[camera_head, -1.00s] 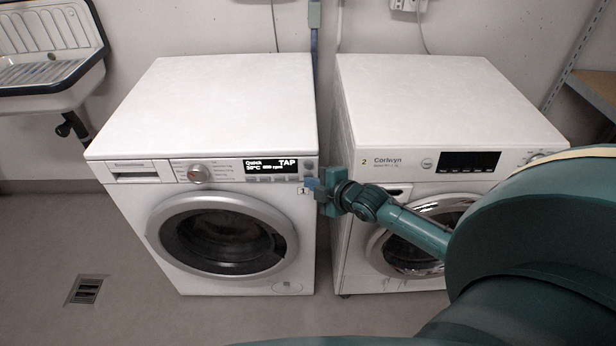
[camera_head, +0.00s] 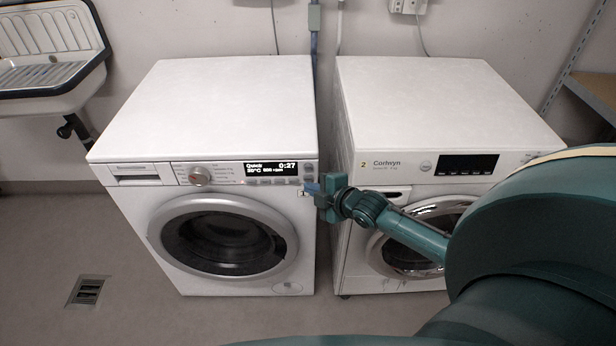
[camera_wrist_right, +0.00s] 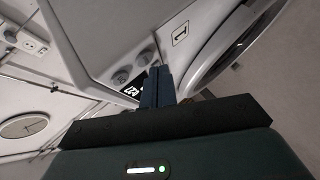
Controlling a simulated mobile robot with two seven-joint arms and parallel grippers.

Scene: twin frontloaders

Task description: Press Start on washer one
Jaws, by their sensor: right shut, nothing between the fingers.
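Washer one (camera_head: 228,225) is the left machine, white with a round door. Its lit display (camera_head: 270,170) reads Quick, 0:27 and a temperature line. A round dial (camera_head: 201,177) sits left of the display. Two round buttons at the right end of its panel show in the right wrist view, the lower one (camera_wrist_right: 121,77) beside the fingers. My right gripper (camera_head: 313,188) is shut and empty at the panel's right end, just below the buttons; its fingers (camera_wrist_right: 157,87) also show in the right wrist view. I cannot tell whether the tips touch the panel. My left gripper is not in view.
Washer two (camera_head: 390,170), marked Corlwyn with a dark display, stands to the right across a narrow gap. My right arm crosses in front of it. A sink (camera_head: 50,75) is at the far left, and a floor drain (camera_head: 87,291) lies at the lower left.

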